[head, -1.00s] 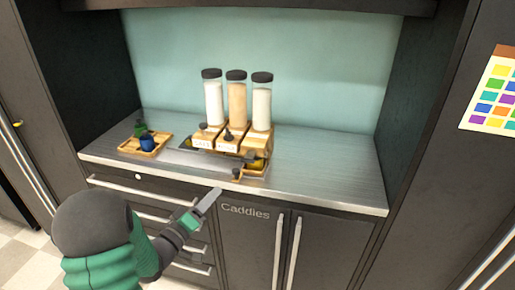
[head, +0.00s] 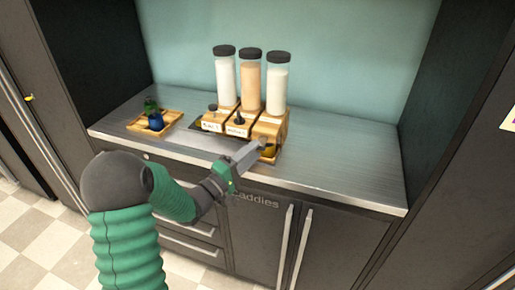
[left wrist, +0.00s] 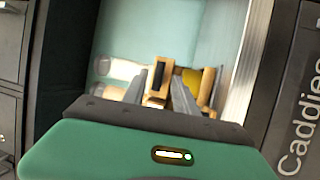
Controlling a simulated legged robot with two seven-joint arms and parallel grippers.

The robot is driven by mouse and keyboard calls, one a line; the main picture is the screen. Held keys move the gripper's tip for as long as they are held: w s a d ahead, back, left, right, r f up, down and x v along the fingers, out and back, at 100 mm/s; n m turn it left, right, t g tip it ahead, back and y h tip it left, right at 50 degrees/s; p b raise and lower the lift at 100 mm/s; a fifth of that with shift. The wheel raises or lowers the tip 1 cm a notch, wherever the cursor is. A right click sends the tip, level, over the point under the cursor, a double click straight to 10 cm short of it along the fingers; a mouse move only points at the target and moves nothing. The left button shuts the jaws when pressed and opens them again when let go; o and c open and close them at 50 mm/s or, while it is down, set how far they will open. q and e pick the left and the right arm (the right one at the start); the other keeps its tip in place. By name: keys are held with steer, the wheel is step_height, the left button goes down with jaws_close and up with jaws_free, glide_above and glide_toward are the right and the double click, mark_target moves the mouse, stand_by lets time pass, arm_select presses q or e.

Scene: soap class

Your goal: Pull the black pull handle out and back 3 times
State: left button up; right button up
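Three clear dispensers with black lids stand on wooden bases on the metal counter. The left one (head: 224,78) and the right one (head: 278,85) hold white contents, and the middle one (head: 250,80) holds tan contents. Black pull handles show on the left base (head: 213,108) and the middle base (head: 239,119). The right base's front is partly covered by my left gripper (head: 260,147). In the left wrist view, my left gripper's fingers (left wrist: 160,80) are apart, pointing at a wooden base with a dark part between the tips. I cannot tell whether they touch it. My right gripper is out of view.
A wooden tray (head: 172,118) with a small blue and green item (head: 154,118) sits left of the dispensers. A yellow item (head: 269,151) lies by the right base. The counter's right side (head: 345,160) is clear. Cabinet doors labelled Caddies (head: 262,225) are below.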

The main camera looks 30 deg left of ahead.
arm_select(q)
steer(key=shift+x, duration=1.35)
steer(key=shift+s+d, duration=0.15)
jaws_close()
